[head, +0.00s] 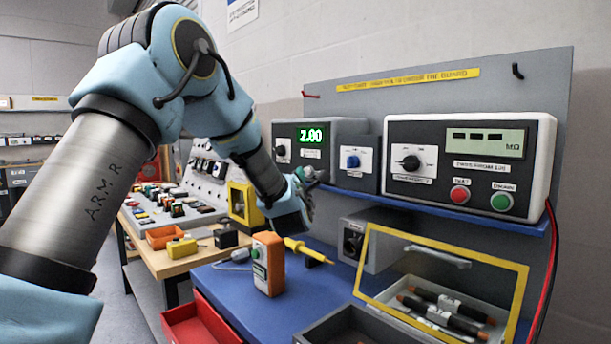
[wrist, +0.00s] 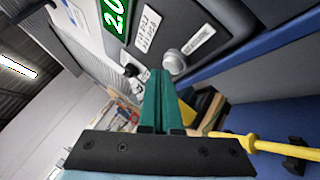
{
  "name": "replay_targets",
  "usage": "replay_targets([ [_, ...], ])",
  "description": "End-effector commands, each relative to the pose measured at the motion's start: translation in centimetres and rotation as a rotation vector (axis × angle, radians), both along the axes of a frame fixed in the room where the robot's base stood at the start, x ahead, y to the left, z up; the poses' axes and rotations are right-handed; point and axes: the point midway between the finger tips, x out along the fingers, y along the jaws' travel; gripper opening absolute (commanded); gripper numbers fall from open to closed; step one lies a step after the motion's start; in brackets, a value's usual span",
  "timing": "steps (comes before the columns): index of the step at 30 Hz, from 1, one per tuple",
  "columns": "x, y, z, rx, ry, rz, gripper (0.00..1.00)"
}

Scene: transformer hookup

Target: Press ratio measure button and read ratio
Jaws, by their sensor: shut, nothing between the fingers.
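The ratio meter (head: 341,128) is a grey box on the blue shelf, left of a smaller blue-knob box. Its green display (head: 312,136) reads 2.00 in the head view; the wrist view shows only part of the digits (wrist: 114,14). A round pale grey button (wrist: 174,62) sits low on its face, beside a white label. My gripper (head: 312,178) is at the meter's lower front. Its green fingers (wrist: 158,85) are shut and empty, with tips right by the button; I cannot tell whether they touch it. In the head view my gripper hides the button.
A blue-knob box (head: 352,161) and a white megohm meter (head: 468,165) with red and green buttons stand to the right. Below are an orange handheld device (head: 267,263), a yellow probe (head: 308,250) and a yellow-framed guard (head: 446,252) over a tray. Left is a wooden table (head: 178,262).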

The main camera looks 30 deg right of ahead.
Motion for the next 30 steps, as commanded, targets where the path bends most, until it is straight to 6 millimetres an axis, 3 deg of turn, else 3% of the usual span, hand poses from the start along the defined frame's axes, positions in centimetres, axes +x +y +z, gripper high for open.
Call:
replay_targets([
  [6,-0.2,1.2,-0.2,-0.001,-0.001,0.001,0.00],
  [17,-0.3,1.4,-0.1,0.000,0.000,0.000,0.00],
  [30,-1.0,5.3,-0.2,0.001,-0.001,0.000,0.00],
])
